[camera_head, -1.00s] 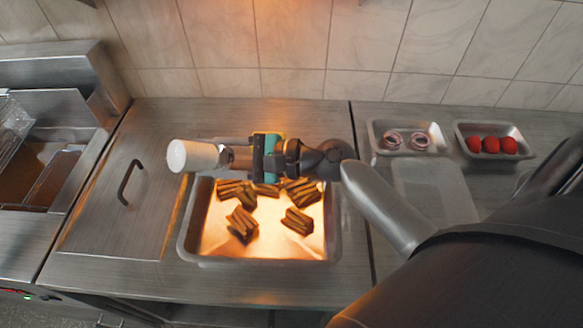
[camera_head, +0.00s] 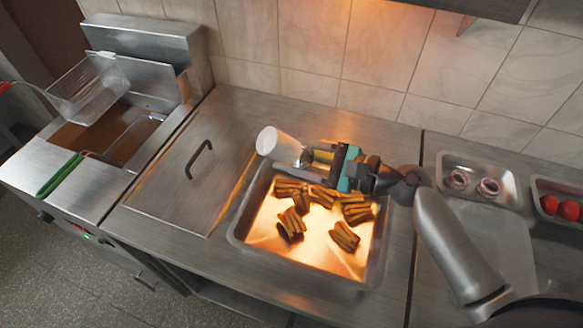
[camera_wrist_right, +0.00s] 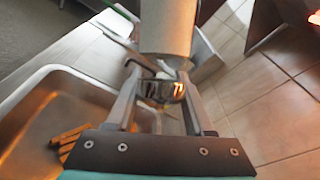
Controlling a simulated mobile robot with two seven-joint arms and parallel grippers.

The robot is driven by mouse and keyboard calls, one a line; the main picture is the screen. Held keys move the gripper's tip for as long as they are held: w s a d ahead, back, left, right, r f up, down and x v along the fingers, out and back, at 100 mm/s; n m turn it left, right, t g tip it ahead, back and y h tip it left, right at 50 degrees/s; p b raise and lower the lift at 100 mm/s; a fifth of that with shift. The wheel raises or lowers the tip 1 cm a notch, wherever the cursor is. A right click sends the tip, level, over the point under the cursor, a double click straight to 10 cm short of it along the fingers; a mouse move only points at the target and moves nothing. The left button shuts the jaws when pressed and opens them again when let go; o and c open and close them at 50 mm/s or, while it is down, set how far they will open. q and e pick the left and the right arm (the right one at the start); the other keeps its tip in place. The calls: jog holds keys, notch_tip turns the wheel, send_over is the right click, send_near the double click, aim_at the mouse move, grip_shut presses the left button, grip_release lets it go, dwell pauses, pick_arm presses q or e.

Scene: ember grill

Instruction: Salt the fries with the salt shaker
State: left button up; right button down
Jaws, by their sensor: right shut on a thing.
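The salt shaker shows as a white cylinder (camera_head: 279,143) with a metal part (camera_head: 303,156) at my right gripper's end. My right gripper (camera_head: 308,157) is shut on it and holds it tilted, nearly sideways, above the back left part of the fries tray. The shaker also shows in the right wrist view (camera_wrist_right: 168,30) between the fingers. Several bundles of fries (camera_head: 291,222) lie in the lit metal tray (camera_head: 237,240). A few fries (camera_wrist_right: 68,140) show in the right wrist view. My left gripper is not in view.
A deep fryer with a wire basket (camera_head: 92,92) stands at the left. A lid with a handle (camera_head: 165,190) covers the counter left of the tray. Trays with onion rings (camera_head: 474,183) and tomatoes (camera_head: 560,206) stand at the right. A tiled wall rises behind.

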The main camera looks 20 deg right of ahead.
pick_arm(q)
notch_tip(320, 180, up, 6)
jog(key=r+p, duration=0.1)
jog(key=p, duration=0.5)
pick_arm(e)
jog(key=d+r+m+t+h, duration=0.2)
jog(key=d+m, duration=0.4)
jog(key=d, duration=0.6)
pick_arm(q)
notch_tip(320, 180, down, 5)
jog(key=b, duration=0.4)
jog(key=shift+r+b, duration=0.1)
jog(key=shift+b, duration=0.25)
pick_arm(e)
jog(key=shift+m+y, duration=0.3)
jog(key=f, duration=0.4)
jog(key=shift+w+d+f, duration=0.25)
jog(key=shift+w, duration=0.1)
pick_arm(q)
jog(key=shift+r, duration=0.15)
pick_arm(e)
jog(key=shift+r, duration=0.15)
